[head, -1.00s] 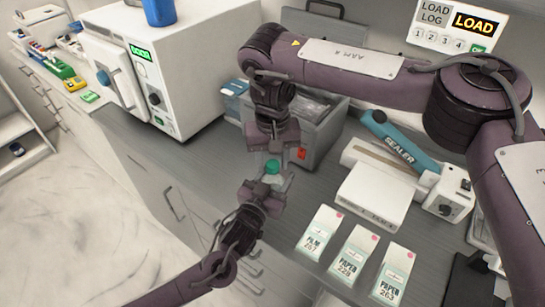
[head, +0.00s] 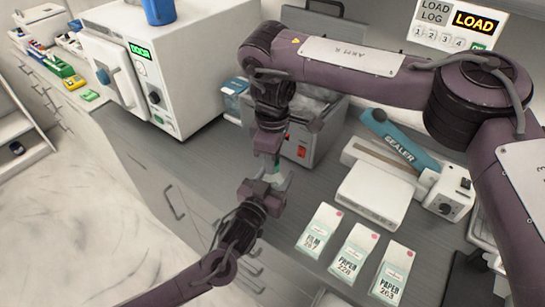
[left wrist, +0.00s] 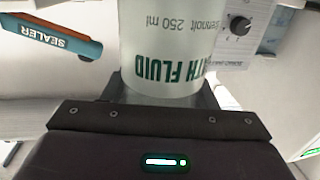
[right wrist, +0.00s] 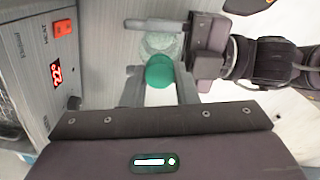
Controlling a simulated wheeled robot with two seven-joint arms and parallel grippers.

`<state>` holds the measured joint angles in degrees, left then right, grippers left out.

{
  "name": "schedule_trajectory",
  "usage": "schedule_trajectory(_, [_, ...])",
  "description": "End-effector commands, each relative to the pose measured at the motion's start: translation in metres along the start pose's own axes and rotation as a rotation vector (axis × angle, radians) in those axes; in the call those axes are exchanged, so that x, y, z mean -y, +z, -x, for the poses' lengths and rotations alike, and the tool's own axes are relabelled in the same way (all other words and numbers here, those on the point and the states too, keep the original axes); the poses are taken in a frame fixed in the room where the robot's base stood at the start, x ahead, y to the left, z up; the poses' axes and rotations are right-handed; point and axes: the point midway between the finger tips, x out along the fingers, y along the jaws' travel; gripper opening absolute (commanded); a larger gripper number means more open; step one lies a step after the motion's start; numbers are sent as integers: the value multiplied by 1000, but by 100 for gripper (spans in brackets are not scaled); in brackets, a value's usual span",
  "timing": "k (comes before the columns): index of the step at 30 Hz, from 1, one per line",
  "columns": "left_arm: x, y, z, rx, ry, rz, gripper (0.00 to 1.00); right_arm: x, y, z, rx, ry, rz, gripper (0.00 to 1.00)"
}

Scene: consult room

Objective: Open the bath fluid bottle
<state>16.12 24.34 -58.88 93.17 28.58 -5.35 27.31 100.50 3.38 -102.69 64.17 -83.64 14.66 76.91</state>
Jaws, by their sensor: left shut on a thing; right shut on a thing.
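The bath fluid bottle (left wrist: 165,45) is pale with green lettering reading "TH FLUID" and "250 ml". It fills the middle of the left wrist view, and its lower part shows small in the head view (head: 274,176). My left gripper (head: 268,187) is shut on the bottle's body and holds it in front of the counter. The round green cap (right wrist: 160,71) shows between the fingers of my right gripper (right wrist: 160,85), which comes from above and is shut on it. In the head view the right gripper (head: 269,150) mostly hides the cap. The cap appears to sit on the bottle.
A grey bath unit (head: 318,135) with a red switch stands behind the grippers. A blue-handled sealer (head: 400,143) and paper and film packs (head: 355,252) lie to the right. A white box-shaped appliance (head: 190,60) stands at the back left. Open floor (head: 60,220) is at left.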

Motion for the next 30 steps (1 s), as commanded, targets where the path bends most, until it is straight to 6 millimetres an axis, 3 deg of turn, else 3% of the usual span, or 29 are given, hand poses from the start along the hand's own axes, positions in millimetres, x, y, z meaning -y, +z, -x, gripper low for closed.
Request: schedule_trajectory(30, [0,-1,0,-2,0,0,0,-3,0,2,7,1,2258,0])
